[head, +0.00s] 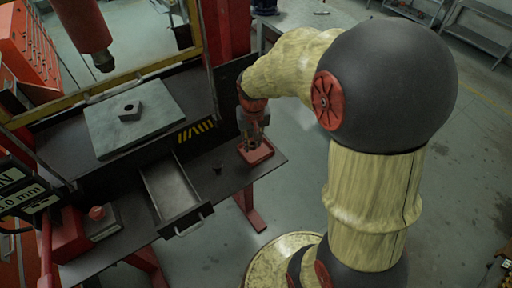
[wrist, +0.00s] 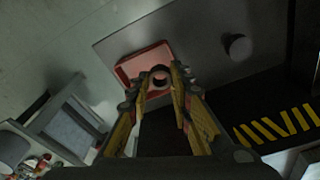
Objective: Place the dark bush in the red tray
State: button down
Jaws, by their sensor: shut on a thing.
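The red tray (head: 256,153) lies on the dark table near its right corner. It also shows in the wrist view (wrist: 127,70), beyond my fingertips. My gripper (head: 253,143) points down just above the tray. In the wrist view its fingers (wrist: 160,80) are shut on a small ring-shaped bush (wrist: 161,73). The bush has a dark hole and a rim that looks reddish-brown against the tray. The head view does not show it clearly behind the fingers. I cannot tell whether the bush touches the tray floor.
A small dark round piece (head: 217,168) stands on the table left of the tray, also in the wrist view (wrist: 237,46). An open drawer (head: 173,192) is further left. A grey plate with a dark block (head: 130,111) lies behind it. A red post (head: 226,32) rises behind the table.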

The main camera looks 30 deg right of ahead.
send_over(256, 151)
jog(key=f, duration=0.5)
jog(key=shift+s+a+f+b, duration=0.2)
jog(key=shift+s+f+b, duration=0.05)
jog(key=shift+f+b, duration=0.1)
jog(key=shift+w+f+b, duration=0.1)
jog(key=shift+f+b, duration=0.2)
jog(key=shift+f, duration=1.3)
jog(key=shift+f, duration=0.1)
jog(key=c, duration=1.7)
grip_release()
jog(key=shift+o, duration=0.6)
